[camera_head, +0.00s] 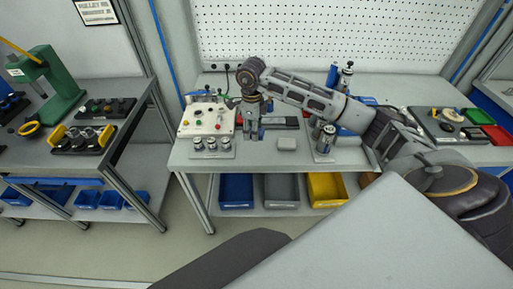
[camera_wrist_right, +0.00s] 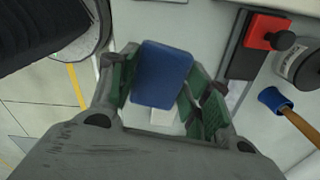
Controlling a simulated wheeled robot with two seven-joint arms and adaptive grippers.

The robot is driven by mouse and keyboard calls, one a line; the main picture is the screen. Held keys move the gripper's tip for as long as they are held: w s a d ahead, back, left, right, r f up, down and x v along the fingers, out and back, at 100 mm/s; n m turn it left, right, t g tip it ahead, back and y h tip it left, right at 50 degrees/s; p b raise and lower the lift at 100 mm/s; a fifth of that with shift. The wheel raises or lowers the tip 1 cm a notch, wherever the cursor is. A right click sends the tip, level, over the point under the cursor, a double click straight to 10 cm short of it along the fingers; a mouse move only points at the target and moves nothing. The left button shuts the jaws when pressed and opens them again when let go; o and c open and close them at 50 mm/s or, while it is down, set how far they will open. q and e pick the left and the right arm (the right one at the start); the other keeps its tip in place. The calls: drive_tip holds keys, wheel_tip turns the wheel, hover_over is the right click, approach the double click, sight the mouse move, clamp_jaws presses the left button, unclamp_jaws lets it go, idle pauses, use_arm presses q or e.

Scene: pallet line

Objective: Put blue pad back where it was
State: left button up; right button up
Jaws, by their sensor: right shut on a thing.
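The blue pad (camera_wrist_right: 162,75) shows in the right wrist view, between the green-lined fingers of my right gripper (camera_wrist_right: 160,92). The gripper is shut on it. In the head view the right gripper (camera_head: 252,132) points down over the left half of the middle workbench (camera_head: 262,160), beside the white button box (camera_head: 208,118). I cannot make out the pad in the head view. A pale block (camera_wrist_right: 162,117) shows partly below the pad in the wrist view. My left gripper is not in view.
A metal-cylinder rack (camera_head: 212,150) and a small grey block (camera_head: 287,143) are near the gripper. In the wrist view a red block (camera_wrist_right: 264,32) with a black knob and a blue-headed hammer (camera_wrist_right: 274,101) lie at right. Blue (camera_head: 236,190), grey and yellow bins sit below the benchtop.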

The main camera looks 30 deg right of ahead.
drive_tip(key=m, duration=0.2)
drive_tip(key=d+r+m, duration=0.1)
drive_tip(key=m, duration=0.1)
drive_tip(key=d+m, duration=0.1)
drive_tip(key=shift+w+r+m, duration=0.25)
drive_tip(key=shift+w+m, duration=0.15)
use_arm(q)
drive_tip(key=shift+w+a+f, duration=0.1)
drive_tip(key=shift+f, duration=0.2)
use_arm(e)
drive_tip(key=shift+d+r+m, duration=0.1)
drive_tip(key=shift+r+m, duration=0.05)
drive_tip(key=shift+m, duration=0.35)
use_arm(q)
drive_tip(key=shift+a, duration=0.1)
use_arm(e)
hover_over(257, 146)
wheel_tip(257, 146, down, 6)
drive_tip(key=shift+r, duration=0.15)
drive_tip(key=shift+w+f, duration=0.1)
drive_tip(key=shift+f, duration=0.2)
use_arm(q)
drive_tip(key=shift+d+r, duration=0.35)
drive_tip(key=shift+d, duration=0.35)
use_arm(e)
drive_tip(key=shift+f+p, duration=0.3)
drive_tip(key=shift+f, duration=1.55)
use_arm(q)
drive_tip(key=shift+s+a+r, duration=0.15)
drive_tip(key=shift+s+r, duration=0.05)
